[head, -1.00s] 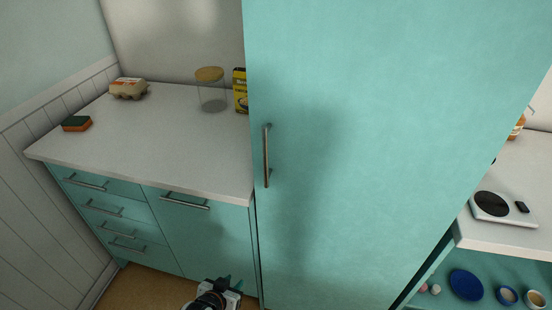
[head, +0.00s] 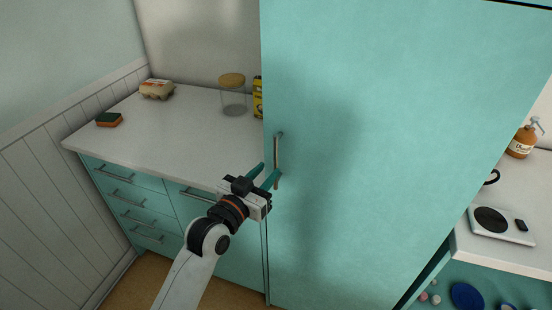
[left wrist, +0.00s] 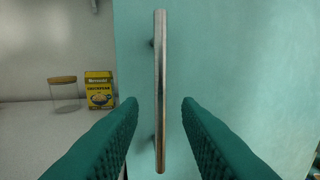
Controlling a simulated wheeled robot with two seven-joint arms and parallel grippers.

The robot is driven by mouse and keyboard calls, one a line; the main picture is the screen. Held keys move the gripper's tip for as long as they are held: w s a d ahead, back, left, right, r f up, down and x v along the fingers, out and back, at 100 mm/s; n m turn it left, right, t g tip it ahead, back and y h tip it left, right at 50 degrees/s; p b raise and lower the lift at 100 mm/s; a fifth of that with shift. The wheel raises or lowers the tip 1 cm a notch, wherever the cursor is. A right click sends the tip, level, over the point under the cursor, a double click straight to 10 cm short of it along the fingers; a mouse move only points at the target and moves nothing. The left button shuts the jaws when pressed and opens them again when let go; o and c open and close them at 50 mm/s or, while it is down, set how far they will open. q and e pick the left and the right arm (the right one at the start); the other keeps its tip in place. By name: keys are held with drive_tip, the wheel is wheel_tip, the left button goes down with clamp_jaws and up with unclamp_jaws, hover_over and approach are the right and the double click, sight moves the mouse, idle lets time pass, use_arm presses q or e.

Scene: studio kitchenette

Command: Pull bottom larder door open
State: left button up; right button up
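The larder door (head: 390,150) is a tall teal panel and looks closed. Its vertical metal handle (head: 278,155) is near the door's left edge. In the left wrist view the handle (left wrist: 160,90) stands upright in the middle, with the door (left wrist: 230,60) behind it. My left gripper (head: 268,176) is at the lower part of the handle. Its teal fingers are open, one on each side of the handle in the left wrist view (left wrist: 159,106), with gaps to both. I cannot tell how deep the handle sits between them. My right gripper is not in view.
On the right counter are a scale (head: 500,225) and a pump bottle (head: 521,142).

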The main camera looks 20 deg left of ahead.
sight(276, 163)
use_arm(q)
drive_tip(key=x, duration=0.5)
drive_tip(key=shift+w+p, duration=0.1)
drive_tip(key=shift+p, duration=0.25)
clamp_jaws()
